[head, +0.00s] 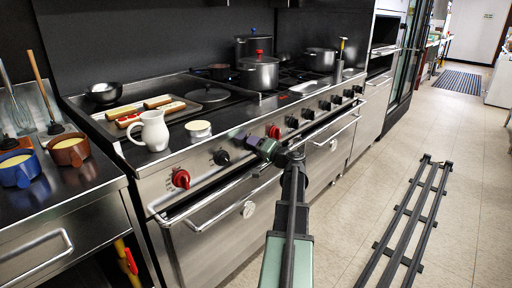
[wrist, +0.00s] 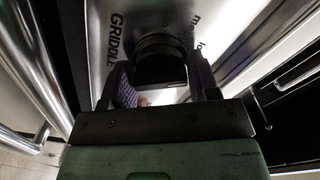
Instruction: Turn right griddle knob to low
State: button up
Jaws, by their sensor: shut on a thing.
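My gripper (head: 252,143) is at the control panel of the range in the head view, between a black knob (head: 221,157) and a red knob (head: 273,131). In the wrist view its two fingers stand on either side of a dark round griddle knob (wrist: 160,62) and are shut on it. The word GRIDDLE is printed on the panel beside this knob, and partly hidden lettering shows on the other side. The knob's pointer cannot be made out. In the head view my gripper hides the held knob.
An oven handle (head: 215,200) runs below the panel, close under my gripper. Another red knob (head: 180,178) is at the left. A white pitcher (head: 151,131) and a small lidded dish (head: 198,129) stand on the range top near its front edge. The floor at right is open beside a dark rail (head: 410,215).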

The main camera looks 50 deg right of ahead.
jog(key=shift+n, duration=0.3)
jog(key=o, duration=0.9)
jog(key=s, duration=0.7)
jog(key=s+a, duration=0.1)
jog(key=s, duration=0.2)
jog(key=shift+s, duration=0.4)
